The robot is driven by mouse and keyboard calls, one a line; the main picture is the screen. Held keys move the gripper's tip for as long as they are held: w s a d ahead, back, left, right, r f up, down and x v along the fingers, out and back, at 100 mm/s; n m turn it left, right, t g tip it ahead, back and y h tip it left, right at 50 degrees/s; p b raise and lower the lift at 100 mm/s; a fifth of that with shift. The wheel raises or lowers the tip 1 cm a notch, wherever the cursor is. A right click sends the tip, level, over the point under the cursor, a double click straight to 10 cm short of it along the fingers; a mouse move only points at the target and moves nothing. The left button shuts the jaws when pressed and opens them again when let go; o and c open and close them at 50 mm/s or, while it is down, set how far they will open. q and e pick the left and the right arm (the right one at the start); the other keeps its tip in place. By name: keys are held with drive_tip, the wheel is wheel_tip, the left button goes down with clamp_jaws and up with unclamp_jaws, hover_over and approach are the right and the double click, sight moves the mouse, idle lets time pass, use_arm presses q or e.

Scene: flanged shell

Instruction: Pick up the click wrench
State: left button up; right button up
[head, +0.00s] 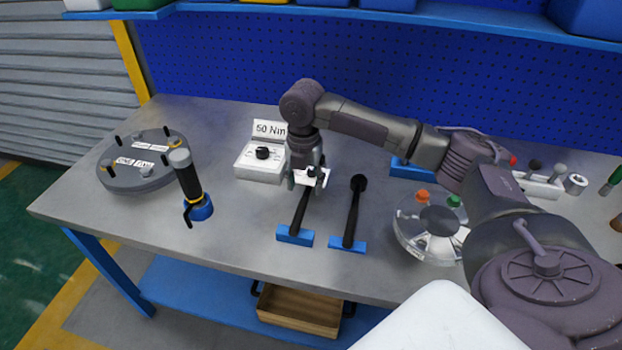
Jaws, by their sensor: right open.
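Two black wrench-like tools lie on the grey workbench, each with its near end on a blue rest. The left tool (300,213) points up under my right gripper. The right tool (352,215) lies beside it with a round black head. I cannot tell from their looks which one is the click wrench. My right gripper (305,186) is open, pointing down at the far end of the left tool, with a small white piece between or near its fingers. Its fingers partly hide that end, and I cannot tell whether they touch it. My left gripper is not in view.
A white box with a dial (258,163) and a "50 Nm" sign (270,130) stand just left of the gripper. A dark flanged disc (143,180) and an upright black-handled tool (188,178) are further left. A clear round tray (415,240) is to the right.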

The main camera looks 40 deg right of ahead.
sight(303, 201)
drive_tip(key=f, duration=0.2)
drive_tip(key=shift+w+f, duration=0.3)
drive_tip(key=shift+f, duration=0.1)
wheel_tip(303, 201, down, 2)
drive_tip(key=shift+p, duration=0.35)
wheel_tip(303, 201, down, 3)
drive_tip(key=shift+w+r, duration=0.1)
drive_tip(key=shift+r, duration=0.1)
drive_tip(key=shift+f, duration=0.55)
drive_tip(key=c, duration=0.8)
clamp_jaws()
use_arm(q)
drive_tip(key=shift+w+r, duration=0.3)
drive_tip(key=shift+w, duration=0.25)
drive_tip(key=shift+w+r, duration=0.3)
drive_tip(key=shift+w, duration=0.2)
use_arm(e)
drive_tip(key=shift+w, duration=0.1)
